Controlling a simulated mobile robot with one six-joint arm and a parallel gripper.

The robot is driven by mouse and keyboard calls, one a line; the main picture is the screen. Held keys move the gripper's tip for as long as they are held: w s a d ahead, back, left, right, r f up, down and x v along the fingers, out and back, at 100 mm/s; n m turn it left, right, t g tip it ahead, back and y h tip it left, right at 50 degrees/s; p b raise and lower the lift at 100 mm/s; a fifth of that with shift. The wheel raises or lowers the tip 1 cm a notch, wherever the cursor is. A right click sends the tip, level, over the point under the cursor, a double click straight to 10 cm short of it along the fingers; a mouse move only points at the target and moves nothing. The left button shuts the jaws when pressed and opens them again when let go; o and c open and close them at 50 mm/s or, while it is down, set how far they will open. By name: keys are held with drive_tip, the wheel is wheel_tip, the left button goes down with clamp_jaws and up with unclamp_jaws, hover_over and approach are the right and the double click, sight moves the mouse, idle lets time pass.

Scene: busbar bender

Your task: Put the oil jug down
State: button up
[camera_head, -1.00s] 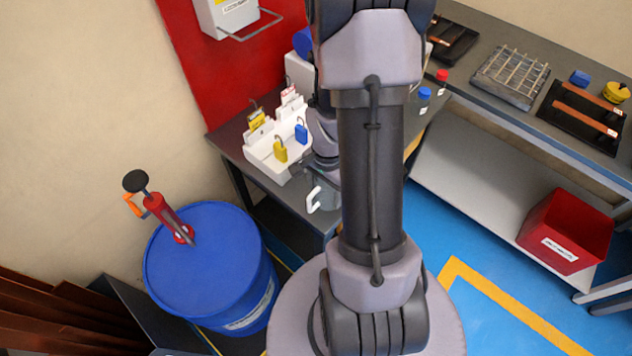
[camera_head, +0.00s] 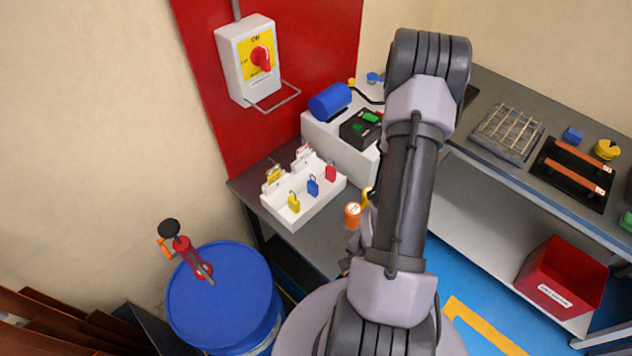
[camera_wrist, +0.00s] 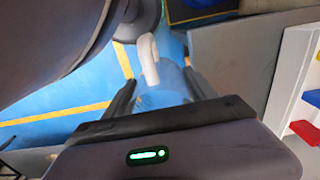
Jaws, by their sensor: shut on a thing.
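The oil jug (camera_wrist: 165,88) shows in the wrist view as a clear, see-through body with a white curved handle or spout (camera_wrist: 148,60). It lies between the two fingers of my gripper (camera_wrist: 160,92), which is shut on it. Blue floor shows through and around the jug, so I cannot tell whether its base touches anything. In the head view my arm hides both the jug and the gripper. The dark bench (camera_head: 322,240) stands behind and left of my arm there.
On the bench are a white padlock tray (camera_head: 310,208), an orange-topped can (camera_head: 353,215) and a white machine (camera_head: 335,140). A blue drum (camera_head: 222,295) with a red pump (camera_head: 190,258) stands at left. A red bin (camera_head: 562,280) sits on the right shelf.

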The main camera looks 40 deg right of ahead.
drive_tip(key=w+n+b, duration=0.1)
drive_tip(key=w, duration=0.1)
drive_tip(key=w+f+n+b, duration=0.1)
drive_tip(key=w+b, duration=0.1)
drive_tip(key=w, duration=0.1)
drive_tip(key=w+f+n+b, duration=0.1)
drive_tip(key=w+n, duration=0.1)
drive_tip(key=shift+w+a+b, duration=0.15)
drive_tip(key=shift+w+b, duration=0.2)
drive_tip(key=w+a+n+b, duration=0.1)
drive_tip(key=w, duration=0.1)
drive_tip(key=w+a+n+b, duration=0.1)
drive_tip(key=w, duration=0.2)
drive_tip(key=w+a+n+b, duration=0.1)
drive_tip(key=w, duration=0.1)
drive_tip(key=shift+w+a+r+n+b, duration=0.1)
drive_tip(key=shift+w+a+n+b, duration=0.05)
drive_tip(key=shift+n+b, duration=0.25)
drive_tip(key=w+a+r+n+b, duration=0.2)
drive_tip(key=w+a+n+b, duration=0.1)
drive_tip(key=a, duration=0.5)
drive_tip(key=w+a+r+n+b, duration=0.3)
drive_tip(key=w+a+n+b, duration=0.1)
drive_tip(key=w+a+n, duration=0.2)
drive_tip(key=shift+w+a+r, duration=0.35)
drive_tip(key=shift+w+a, duration=0.3)
drive_tip(key=shift+a, duration=0.45)
